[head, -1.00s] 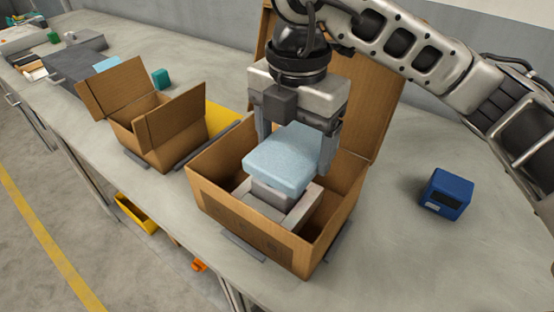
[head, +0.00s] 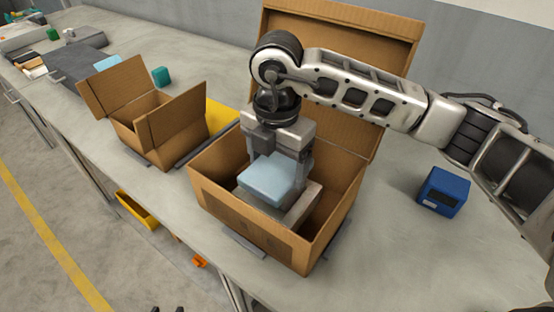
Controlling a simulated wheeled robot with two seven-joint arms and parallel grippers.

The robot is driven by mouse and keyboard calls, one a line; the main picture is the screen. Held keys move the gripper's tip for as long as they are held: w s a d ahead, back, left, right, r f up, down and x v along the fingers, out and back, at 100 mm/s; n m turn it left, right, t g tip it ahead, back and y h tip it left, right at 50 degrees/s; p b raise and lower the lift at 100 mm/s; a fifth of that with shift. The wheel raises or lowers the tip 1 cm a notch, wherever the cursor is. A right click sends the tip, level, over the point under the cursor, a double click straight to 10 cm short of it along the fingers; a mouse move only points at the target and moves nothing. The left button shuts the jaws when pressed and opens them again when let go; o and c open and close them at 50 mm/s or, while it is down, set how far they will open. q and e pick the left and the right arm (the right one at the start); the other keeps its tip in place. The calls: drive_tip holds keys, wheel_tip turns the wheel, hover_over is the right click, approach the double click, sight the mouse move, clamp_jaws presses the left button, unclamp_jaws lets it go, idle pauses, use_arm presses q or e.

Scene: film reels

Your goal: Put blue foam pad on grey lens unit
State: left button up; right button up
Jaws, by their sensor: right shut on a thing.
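The light blue foam pad (head: 270,182) is inside the larger open cardboard box (head: 240,222). My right gripper (head: 278,172) reaches down into this box and is shut on the pad, with a finger at each side. The grey lens unit (head: 302,207) lies in the box directly under the pad, mostly hidden by it. The pad looks level and very low over the unit; I cannot tell whether they touch. Two dark fingertips of my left gripper (head: 168,309) show at the bottom edge, apart, with nothing seen between them.
A smaller open cardboard box (head: 165,150) stands to the left, with a yellow mat (head: 222,117) behind it. A blue box-shaped device (head: 444,192) stands on the right of the grey bench (head: 390,265). A yellow bin (head: 138,210) is below the bench edge.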

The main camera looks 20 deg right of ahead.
sight(277, 167)
drive_tip(key=shift+f, duration=0.15)
drive_tip(key=o, duration=0.9)
drive_tip(key=shift+o, duration=0.2)
wheel_tip(277, 167, up, 12)
drive_tip(key=shift+r+b, duration=0.25)
drive_tip(key=shift+b, duration=0.15)
